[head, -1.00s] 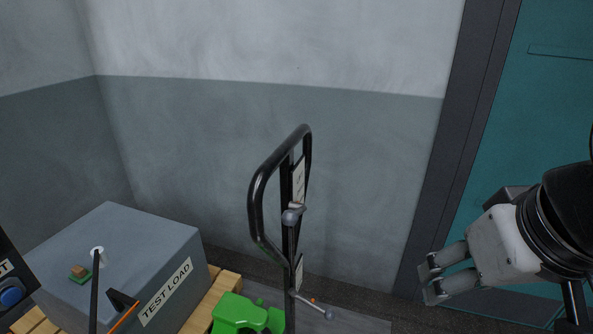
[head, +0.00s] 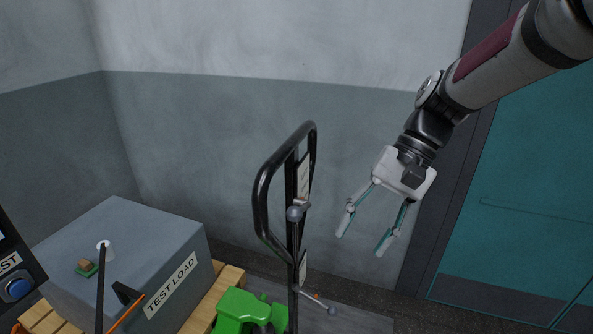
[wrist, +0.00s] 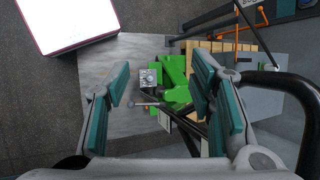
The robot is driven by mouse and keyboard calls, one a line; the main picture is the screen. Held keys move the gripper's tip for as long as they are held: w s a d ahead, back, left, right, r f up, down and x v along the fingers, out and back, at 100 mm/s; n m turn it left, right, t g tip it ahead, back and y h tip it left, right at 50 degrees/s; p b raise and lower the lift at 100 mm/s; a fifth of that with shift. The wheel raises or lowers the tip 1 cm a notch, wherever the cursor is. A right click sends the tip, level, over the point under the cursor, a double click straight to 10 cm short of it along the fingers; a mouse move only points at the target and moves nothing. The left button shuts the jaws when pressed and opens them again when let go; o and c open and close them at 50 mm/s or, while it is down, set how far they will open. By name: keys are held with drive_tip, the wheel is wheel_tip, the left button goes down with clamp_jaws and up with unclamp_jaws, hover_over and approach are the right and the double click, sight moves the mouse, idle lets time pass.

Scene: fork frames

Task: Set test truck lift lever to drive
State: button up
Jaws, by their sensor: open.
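The test truck has a green body (head: 241,310) and an upright black loop handle (head: 264,195). A small lever with a grey ball knob (head: 294,213) sits on the handle post. A lower lever sticks out to the right near the green body and ends in another grey ball (head: 331,310). I cannot tell the settings on the white labels. My gripper (head: 359,244) is open and empty, pointing down to the right of the handle, apart from both levers. The wrist view shows the green body (wrist: 176,82) between the fingers, with a ball-ended lever (wrist: 145,104) beside it.
A grey box marked TEST LOAD (head: 190,236) sits on a wooden pallet (head: 228,280) at left. A panel with a blue button (head: 17,289) is at the left edge. A teal door (head: 520,200) is at right. A white-topped object (wrist: 65,20) shows in the wrist view.

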drive_tip(key=w+a+f+m+g+y, duration=0.2)
drive_tip(key=w+f+y, duration=0.1)
drive_tip(key=w+y, duration=0.3)
drive_tip(key=m+y, duration=0.2)
drive_tip(key=y, duration=0.4)
approach(294, 214)
drive_tip(key=p+x, duration=0.1)
drive_tip(key=x, duration=0.2)
drive_tip(key=p+x, duration=0.1)
drive_tip(key=x, duration=0.2)
drive_tip(key=w+f+p+x, duration=0.1)
drive_tip(key=p+x, duration=0.1)
drive_tip(key=x, duration=0.1)
drive_tip(key=shift+a, duration=0.55)
drive_tip(key=shift+n, duration=0.3)
clamp_jaws()
